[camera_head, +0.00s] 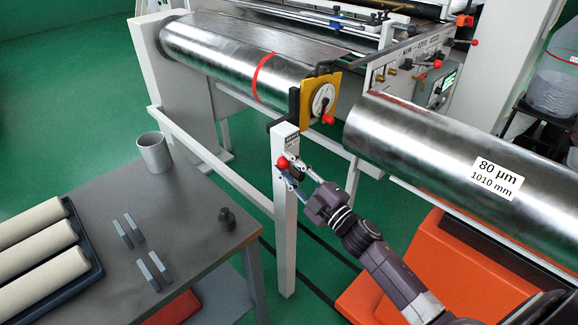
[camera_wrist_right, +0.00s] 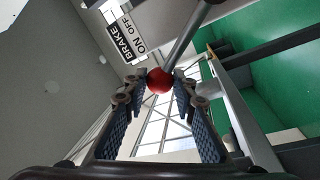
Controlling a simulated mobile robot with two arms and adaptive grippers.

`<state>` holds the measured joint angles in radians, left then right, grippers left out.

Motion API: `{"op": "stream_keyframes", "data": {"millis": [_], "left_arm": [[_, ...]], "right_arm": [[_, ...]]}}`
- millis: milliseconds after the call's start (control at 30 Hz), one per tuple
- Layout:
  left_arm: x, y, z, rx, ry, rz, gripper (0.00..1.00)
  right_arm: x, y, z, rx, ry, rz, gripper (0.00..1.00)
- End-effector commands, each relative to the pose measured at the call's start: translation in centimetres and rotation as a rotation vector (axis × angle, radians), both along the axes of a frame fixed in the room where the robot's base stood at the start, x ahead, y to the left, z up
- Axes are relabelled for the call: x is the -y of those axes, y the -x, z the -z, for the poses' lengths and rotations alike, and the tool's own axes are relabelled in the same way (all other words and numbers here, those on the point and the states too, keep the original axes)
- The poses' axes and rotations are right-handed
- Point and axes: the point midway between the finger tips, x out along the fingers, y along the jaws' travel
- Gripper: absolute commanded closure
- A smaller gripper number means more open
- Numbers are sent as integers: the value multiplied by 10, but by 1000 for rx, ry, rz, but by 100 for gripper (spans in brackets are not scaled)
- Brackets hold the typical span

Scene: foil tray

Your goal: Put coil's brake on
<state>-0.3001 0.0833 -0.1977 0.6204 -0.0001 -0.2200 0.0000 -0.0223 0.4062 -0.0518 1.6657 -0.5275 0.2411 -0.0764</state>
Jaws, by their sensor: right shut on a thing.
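The machine's coil (camera_head: 215,62) is a shiny foil roll with a red band. It lies across the frame, with a yellow plate and dial (camera_head: 322,98) at its right end. Below that end stands a white post (camera_head: 285,225) with the brake lever's red knob (camera_head: 282,163). My right gripper (camera_head: 288,172) is at the knob. In the right wrist view the fingers (camera_wrist_right: 160,88) are closed around the red ball (camera_wrist_right: 160,80). The grey lever rod (camera_wrist_right: 188,38) runs up and right from it, beside a label (camera_wrist_right: 128,33) reading BRAKE, ON, OFF. My left gripper is not in view.
A large foil roll marked 80 µm (camera_head: 430,150) lies at the right, above an orange cart (camera_head: 380,290). A grey table (camera_head: 180,205) at the left holds a cup (camera_head: 153,152), metal bars (camera_head: 130,228), a dark knob-like piece (camera_head: 227,217) and beige rolls (camera_head: 40,255).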

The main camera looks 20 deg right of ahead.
Motion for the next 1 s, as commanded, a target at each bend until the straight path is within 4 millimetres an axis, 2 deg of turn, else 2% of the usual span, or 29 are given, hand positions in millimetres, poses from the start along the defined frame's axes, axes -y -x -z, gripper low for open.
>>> {"op": "stream_keyframes", "data": {"millis": [400,433,567,600,867,1000], "left_arm": [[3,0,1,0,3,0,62],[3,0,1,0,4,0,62],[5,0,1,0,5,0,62],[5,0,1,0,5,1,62],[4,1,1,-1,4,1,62],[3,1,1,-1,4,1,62]], "right_arm": [[0,0,3,-2,10,1,100],[0,1,3,-2,10,1,74],[0,1,3,-2,9,0,60],[-1,1,3,-2,9,0,58],[-1,1,2,0,8,0,58],[2,9,4,-2,6,0,58]]}}
